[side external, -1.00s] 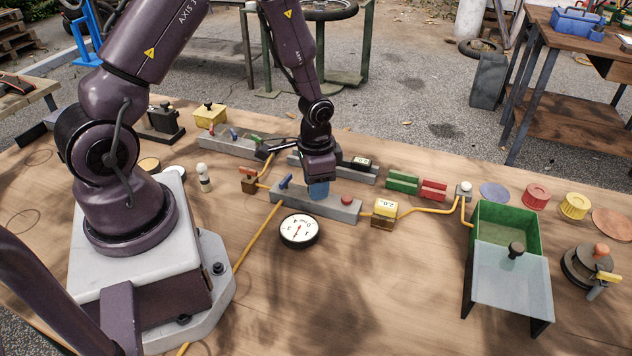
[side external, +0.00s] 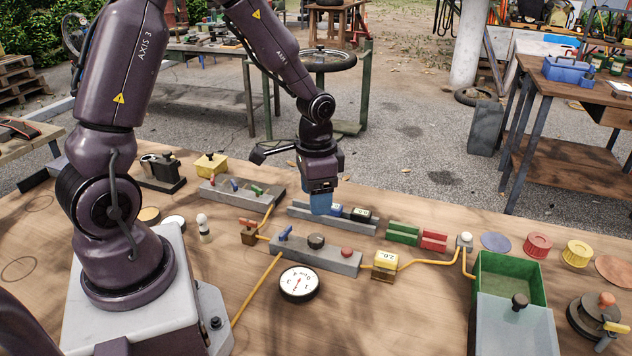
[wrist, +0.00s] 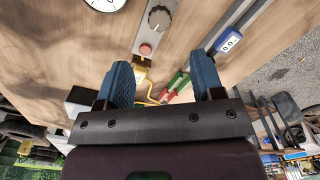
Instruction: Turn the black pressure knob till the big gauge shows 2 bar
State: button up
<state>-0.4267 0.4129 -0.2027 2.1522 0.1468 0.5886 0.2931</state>
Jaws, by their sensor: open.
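The black pressure knob (side external: 316,241) sits in the middle of a grey block, between a blue lever and a red button. It also shows in the wrist view (wrist: 159,18), with nothing holding it. The big gauge (side external: 299,283) lies in front of the block with a white face and red needle; its exact reading is too small to tell. In the wrist view only part of the gauge (wrist: 103,4) shows at the top edge. My gripper (side external: 320,208) is open and empty, above and behind the knob. Its two blue fingers (wrist: 163,80) are spread apart.
A yellow box (side external: 386,262) right of the block has a display that appears to read 2.0. A grey rail (side external: 364,225) with small displays lies behind the knob. Green and red blocks (side external: 403,233) and a green bin (side external: 508,276) stand to the right.

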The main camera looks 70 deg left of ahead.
notch_tip(320, 180, up, 3)
jog(key=shift+f, duration=0.2)
jog(key=s+d+r+n+t, duration=0.1)
jog(key=s+d+r+t, duration=0.1)
jog(key=s+d+r, duration=0.2)
jog(key=s+d+r+n+t, duration=0.1)
jog(key=s+d+r+t, duration=0.2)
jog(key=s+r, duration=0.5)
notch_tip(320, 180, up, 6)
jog(key=shift+s+d+f+t, duration=0.2)
jog(key=shift+s+d+t, duration=0.1)
jog(key=shift+d, duration=0.25)
